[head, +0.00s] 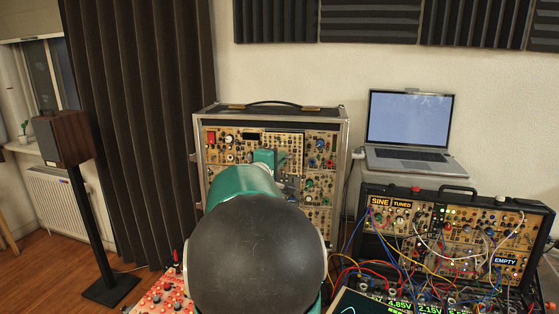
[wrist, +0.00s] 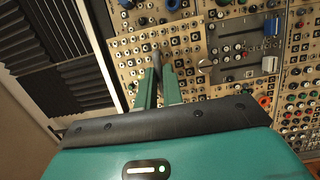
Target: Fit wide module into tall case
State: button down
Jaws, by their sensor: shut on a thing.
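The tall case (head: 340,150) stands upright against the wall in the head view, filled with rows of tan modules. My gripper (head: 266,157) is in front of its upper middle. In the wrist view my gripper (wrist: 158,72) has its two green fingers close together around a small grey part. This part stands out from a tan panel with rows of jacks, which looks like the wide module (wrist: 190,45); in the head view the module (head: 285,139) appears at the upper middle of the case. I cannot tell how deep it sits. My arm hides the case's lower middle.
A black case (head: 450,197) with patch cables stands at the right, below a laptop (head: 410,125) on a shelf. A red panel (head: 165,298) lies low at the left. A speaker (head: 62,137) on a stand is at the far left.

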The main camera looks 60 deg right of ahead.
aim_at(282, 169)
jog(key=shift+w+d, duration=0.3)
jog(key=shift+d, duration=0.65)
jog(key=shift+w+d, duration=0.25)
jog(key=shift+d, duration=0.7)
jog(key=c, duration=1.5)
grip_release()
jog(key=shift+o, duration=0.2)
jog(key=a, duration=1.3)
jog(key=shift+a, duration=0.4)
jog(key=a+f+t+y, duration=0.2)
jog(key=a+f+y, duration=0.2)
jog(key=a, duration=1.2)
jog(key=s+a+f+t+y, duration=0.1)
jog(key=a+f+y, duration=0.4)
jog(key=a, duration=1)
jog(key=a+f+t+y, duration=0.2)
jog(key=a+f+y, duration=0.3)
jog(key=a+y, duration=0.4)
jog(key=a, duration=0.7)
jog(key=shift+s+a+f+t, duration=0.2)
jog(key=shift+s+a+t, duration=0.1)
